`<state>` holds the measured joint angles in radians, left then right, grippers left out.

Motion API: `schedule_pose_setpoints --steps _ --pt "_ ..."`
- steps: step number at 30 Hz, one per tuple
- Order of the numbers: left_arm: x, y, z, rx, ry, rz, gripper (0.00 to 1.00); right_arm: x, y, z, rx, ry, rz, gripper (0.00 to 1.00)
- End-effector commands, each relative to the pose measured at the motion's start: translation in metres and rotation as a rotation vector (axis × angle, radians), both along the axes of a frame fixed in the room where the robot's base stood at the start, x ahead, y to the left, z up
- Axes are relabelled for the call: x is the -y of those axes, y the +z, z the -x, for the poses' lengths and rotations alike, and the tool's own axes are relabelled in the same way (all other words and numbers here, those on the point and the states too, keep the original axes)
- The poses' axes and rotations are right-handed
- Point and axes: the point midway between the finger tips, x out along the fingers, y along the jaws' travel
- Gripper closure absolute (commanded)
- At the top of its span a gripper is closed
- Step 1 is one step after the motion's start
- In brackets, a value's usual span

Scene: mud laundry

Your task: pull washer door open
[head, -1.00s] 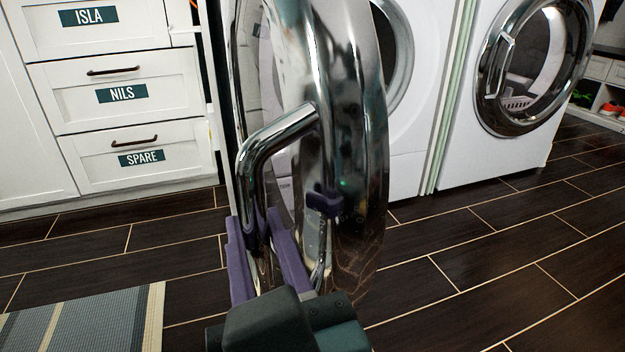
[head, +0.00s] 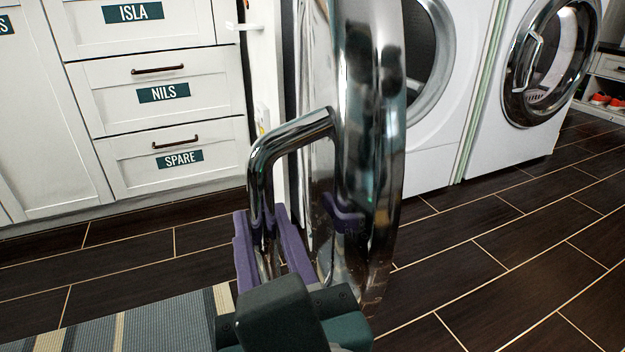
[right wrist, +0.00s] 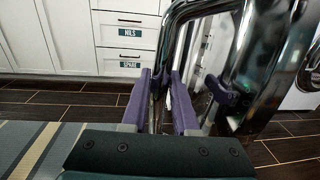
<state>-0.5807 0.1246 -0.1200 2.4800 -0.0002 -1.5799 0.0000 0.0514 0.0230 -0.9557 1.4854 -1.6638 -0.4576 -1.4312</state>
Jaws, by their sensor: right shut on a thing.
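The washer door (head: 375,150) is a round chrome-rimmed door, swung open and seen nearly edge-on in the middle of the head view. Its chrome bar handle (head: 262,165) juts out to the left. My right gripper (head: 270,240), with purple fingers, is shut on the lower part of the handle. In the right wrist view the handle (right wrist: 185,20) runs down between the fingers. The washer (head: 470,70) stands behind the door, its round opening partly hidden by the door. My left gripper is not in view.
White drawers labelled ISLA, NILS and SPARE (head: 180,155) stand at the left. A second machine with a shut chrome door (head: 535,75) is at the right. A striped rug (head: 140,325) lies at the lower left. The dark tiled floor (head: 510,250) is clear at the right.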

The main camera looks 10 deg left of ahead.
Motion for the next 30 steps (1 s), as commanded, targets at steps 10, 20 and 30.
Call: schedule_pose_setpoints --steps 10,20,30 --pt "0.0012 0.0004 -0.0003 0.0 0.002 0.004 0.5 -0.0006 0.0018 -0.0001 0.006 0.001 0.002 1.0" --pt "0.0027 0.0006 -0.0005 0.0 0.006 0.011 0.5 -0.0003 0.0018 -0.0003 0.005 0.0 0.001 0.53" --pt "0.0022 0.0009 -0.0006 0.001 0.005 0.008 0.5 0.0004 0.0009 0.0007 0.002 0.0 0.0 0.44"
